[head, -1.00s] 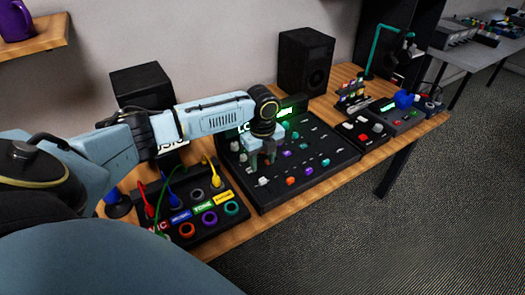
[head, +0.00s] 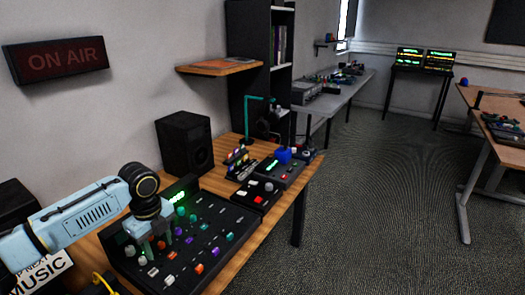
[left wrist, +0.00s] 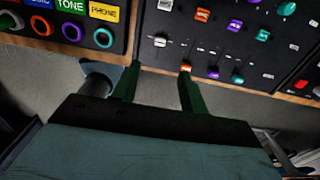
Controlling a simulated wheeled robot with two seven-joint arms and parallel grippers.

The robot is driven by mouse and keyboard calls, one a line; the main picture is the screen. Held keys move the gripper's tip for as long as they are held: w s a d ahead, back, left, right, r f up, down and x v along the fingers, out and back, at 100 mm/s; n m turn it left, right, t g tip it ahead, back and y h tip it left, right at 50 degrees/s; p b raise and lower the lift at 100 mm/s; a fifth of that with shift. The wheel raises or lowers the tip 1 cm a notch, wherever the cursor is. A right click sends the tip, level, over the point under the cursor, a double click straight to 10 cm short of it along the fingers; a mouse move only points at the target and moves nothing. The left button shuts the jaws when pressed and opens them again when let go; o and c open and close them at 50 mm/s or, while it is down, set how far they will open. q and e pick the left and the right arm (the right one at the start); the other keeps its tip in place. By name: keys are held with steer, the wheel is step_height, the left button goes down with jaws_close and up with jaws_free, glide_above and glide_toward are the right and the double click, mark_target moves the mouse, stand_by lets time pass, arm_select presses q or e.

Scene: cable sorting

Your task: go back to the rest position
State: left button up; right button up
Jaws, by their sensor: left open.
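My left gripper (head: 152,243) hangs over the left part of the black mixing console (head: 225,262) in the head view. In the left wrist view the two dark green fingers of my left gripper (left wrist: 158,78) stand apart with nothing between them. Their tips overlap the near edge of the console (left wrist: 215,50) in that picture; I cannot tell whether they touch it. The console carries orange, purple, teal and white knobs. My right gripper is in neither view.
A black socket box (left wrist: 95,45) with coloured rings and labels lies left of the console. A black speaker (head: 185,145) stands behind it. Small devices (head: 280,170) fill the wooden table's far end. Open grey floor (head: 370,210) lies to the right.

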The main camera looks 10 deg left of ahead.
arm_select(q)
steer(key=s+d+f+n+t+h, duration=0.1)
steer(key=s+d+f+n, duration=0.1)
steer(key=s+d+f, duration=0.3)
steer(key=s+d+f+n, duration=0.1)
steer(key=s+d+n, duration=0.2)
steer(key=d, duration=0.4)
steer(key=s+d+f+n+t+h, duration=0.1)
steer(key=s+d+f+n, duration=0.1)
steer(key=s+d+f, duration=0.3)
steer(key=s+a+r+n+t+y, duration=0.15)
steer(key=s+r+n, duration=0.25)
steer(key=s+n, duration=0.8)
step_height(320, 180, down, 24)
steer(key=s+g, duration=0.1)
steer(key=s, duration=0.1)
steer(key=s+a+f+g, duration=0.1)
steer(key=s+a+f, duration=0.2)
steer(key=s+f, duration=1.3)
steer(key=shift+s, duration=0.2)
